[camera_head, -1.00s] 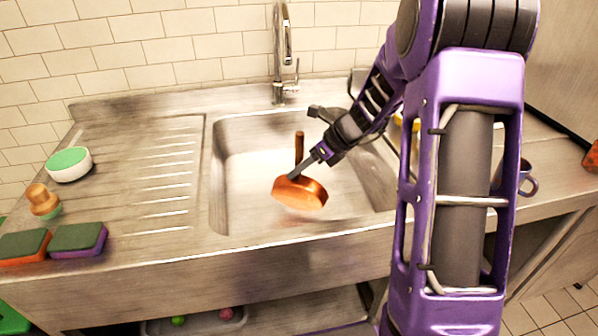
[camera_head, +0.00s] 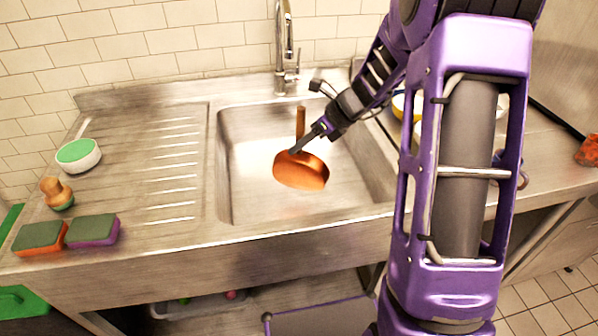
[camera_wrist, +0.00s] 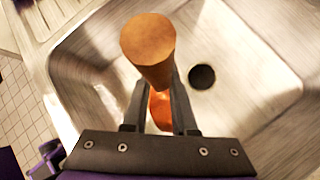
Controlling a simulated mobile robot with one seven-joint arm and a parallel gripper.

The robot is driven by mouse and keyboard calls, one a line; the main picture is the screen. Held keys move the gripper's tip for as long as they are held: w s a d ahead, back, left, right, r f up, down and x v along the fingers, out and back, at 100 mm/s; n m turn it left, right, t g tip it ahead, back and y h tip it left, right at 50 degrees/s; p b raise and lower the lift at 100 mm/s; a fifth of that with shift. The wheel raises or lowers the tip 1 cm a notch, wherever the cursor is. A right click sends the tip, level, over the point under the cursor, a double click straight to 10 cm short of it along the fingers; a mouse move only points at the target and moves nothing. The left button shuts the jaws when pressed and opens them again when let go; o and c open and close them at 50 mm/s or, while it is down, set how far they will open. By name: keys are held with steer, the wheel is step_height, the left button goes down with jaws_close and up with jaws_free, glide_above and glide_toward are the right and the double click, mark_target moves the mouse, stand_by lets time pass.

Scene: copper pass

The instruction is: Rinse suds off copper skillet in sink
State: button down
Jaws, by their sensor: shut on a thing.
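The copper skillet (camera_head: 301,172) is held in the sink basin (camera_head: 354,178), its handle (camera_head: 300,122) pointing up and away. My gripper (camera_head: 294,151) is shut on the skillet, near where the handle meets the pan. In the wrist view, the brown handle end (camera_wrist: 148,40) rises toward the camera between my fingers (camera_wrist: 158,105), and a little of the copper pan (camera_wrist: 160,108) shows below. The faucet (camera_head: 284,50) stands at the back of the sink; no water stream is visible. I cannot make out suds on the skillet's visible side.
The drainboard (camera_head: 170,160) on the left is mostly clear. At its left stand a bowl with green contents (camera_head: 78,155), a wooden-knobbed brush (camera_head: 56,192) and two sponges (camera_head: 40,238). The sink drain (camera_wrist: 202,76) shows in the wrist view. A mug and yellow item are partly hidden behind my arm.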

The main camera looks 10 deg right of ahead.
mark_target(304, 121)
steer(key=shift+r+p, duration=2.05)
steer(key=shift+r, duration=6.1)
step_height(304, 121, up, 4)
steer(key=shift+f, duration=0.1)
